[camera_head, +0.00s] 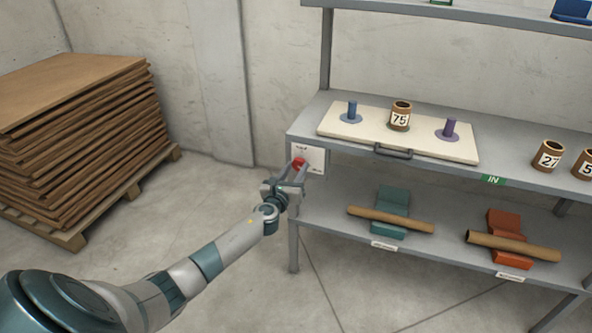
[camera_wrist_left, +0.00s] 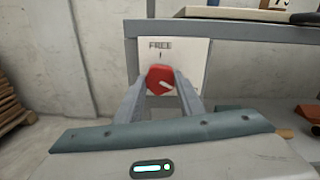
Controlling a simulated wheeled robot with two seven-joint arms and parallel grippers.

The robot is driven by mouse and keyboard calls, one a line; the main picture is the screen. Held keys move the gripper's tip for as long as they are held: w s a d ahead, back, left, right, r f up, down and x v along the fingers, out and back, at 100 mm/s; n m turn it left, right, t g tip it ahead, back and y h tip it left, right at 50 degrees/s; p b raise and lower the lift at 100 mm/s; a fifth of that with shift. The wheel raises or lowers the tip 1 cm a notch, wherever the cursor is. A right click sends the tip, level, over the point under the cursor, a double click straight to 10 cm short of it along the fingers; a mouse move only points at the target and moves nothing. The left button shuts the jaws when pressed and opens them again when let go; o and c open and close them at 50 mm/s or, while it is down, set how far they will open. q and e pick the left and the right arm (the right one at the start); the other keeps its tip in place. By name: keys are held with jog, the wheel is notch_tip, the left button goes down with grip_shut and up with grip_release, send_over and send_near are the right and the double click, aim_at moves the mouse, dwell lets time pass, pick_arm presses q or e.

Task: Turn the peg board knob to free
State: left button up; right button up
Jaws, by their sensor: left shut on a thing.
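The red knob (camera_head: 299,163) sits on a white plate (camera_head: 314,157) at the left front corner of the shelf unit. In the left wrist view the knob (camera_wrist_left: 160,80) shows a white pointer mark slanting down to the right, away from the word FREE at the top of the plate (camera_wrist_left: 185,55). My left gripper (camera_head: 295,172) is shut on the knob, one finger on each side of it. The peg board (camera_head: 440,155) lies on the upper shelf, with a blue peg (camera_head: 351,109), a purple peg (camera_head: 449,128) and a tube marked 75 (camera_head: 400,116). My right gripper is not in view.
The shelf unit (camera_head: 520,182) also holds tubes marked 27 (camera_head: 547,156) and another at the right edge. Below lie long tubes on a teal cradle (camera_head: 393,200) and an orange cradle (camera_head: 507,225). A pallet of brown sheets (camera_head: 80,130) stands left. Open floor lies between.

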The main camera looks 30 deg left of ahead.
pick_arm(q)
jog(key=shift+f+n, duration=0.1)
jog(key=shift+n, duration=0.8)
jog(key=shift+n+b, duration=0.45)
jog(key=shift+n, duration=0.35)
jog(key=n, duration=0.2)
jog(key=shift+n, duration=0.3)
jog(key=n, duration=0.3)
jog(key=shift+n+b, duration=0.4)
jog(key=n, duration=0.3)
jog(key=shift+a+n, duration=0.1)
jog(key=shift+n, duration=0.2)
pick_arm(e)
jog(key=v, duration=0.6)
pick_arm(q)
jog(key=shift+n, duration=1.8)
jog(key=shift+n+p, duration=0.45)
jog(key=shift+n, duration=1.35)
jog(key=shift+n+p, duration=0.6)
jog(key=shift+n, duration=0.9)
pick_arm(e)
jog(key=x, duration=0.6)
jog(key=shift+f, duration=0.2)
